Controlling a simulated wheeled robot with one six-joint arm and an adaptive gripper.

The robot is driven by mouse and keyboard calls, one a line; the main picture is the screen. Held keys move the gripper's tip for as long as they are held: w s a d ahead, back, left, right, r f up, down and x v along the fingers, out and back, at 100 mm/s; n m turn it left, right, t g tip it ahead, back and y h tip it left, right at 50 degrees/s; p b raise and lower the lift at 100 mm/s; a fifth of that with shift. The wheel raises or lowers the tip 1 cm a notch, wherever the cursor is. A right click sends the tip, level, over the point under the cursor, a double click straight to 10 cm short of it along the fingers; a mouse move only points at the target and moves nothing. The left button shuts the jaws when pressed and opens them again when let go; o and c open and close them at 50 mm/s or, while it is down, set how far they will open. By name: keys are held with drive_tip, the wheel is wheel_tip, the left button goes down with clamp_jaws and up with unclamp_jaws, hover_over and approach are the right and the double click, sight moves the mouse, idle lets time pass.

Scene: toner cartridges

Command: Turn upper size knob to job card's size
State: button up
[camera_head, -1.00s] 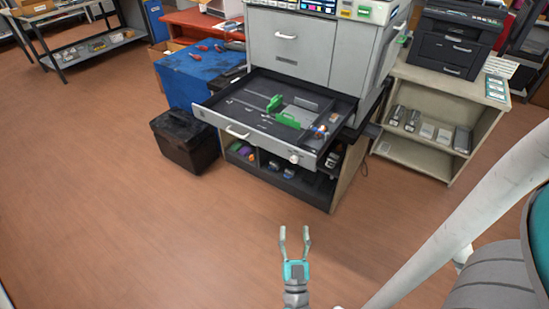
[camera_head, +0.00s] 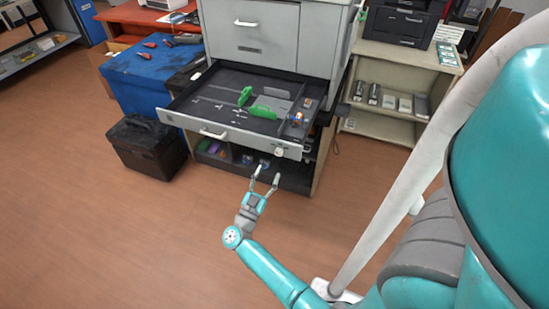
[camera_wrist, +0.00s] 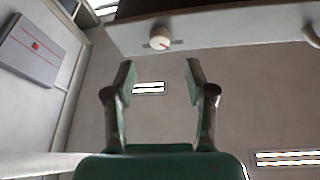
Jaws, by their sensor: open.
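The size knob (camera_head: 280,152) is a small round white knob at the right end of the open drawer's grey front panel (camera_head: 230,134). In the wrist view the knob (camera_wrist: 160,38) shows face-on, with a red mark on it and a short dark line beside it. My gripper (camera_head: 266,172) is open and empty, just in front of and below the knob. In the wrist view its fingertips (camera_wrist: 160,76) stand apart on either side below the knob, not touching it. A small printed card (camera_head: 447,53) lies on the side shelf's top; its text is too small to read.
The drawer holds green paper guides (camera_head: 262,111) and small coloured items (camera_head: 297,119). A drawer handle (camera_head: 213,134) sticks out left of the knob. A black box (camera_head: 147,146) stands on the floor at left. Open floor lies in front.

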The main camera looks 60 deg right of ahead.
sight(278, 154)
drive_tip(key=x, duration=0.7)
drive_tip(key=shift+c, duration=0.3)
drive_tip(key=shift+a, duration=0.1)
clamp_jaws()
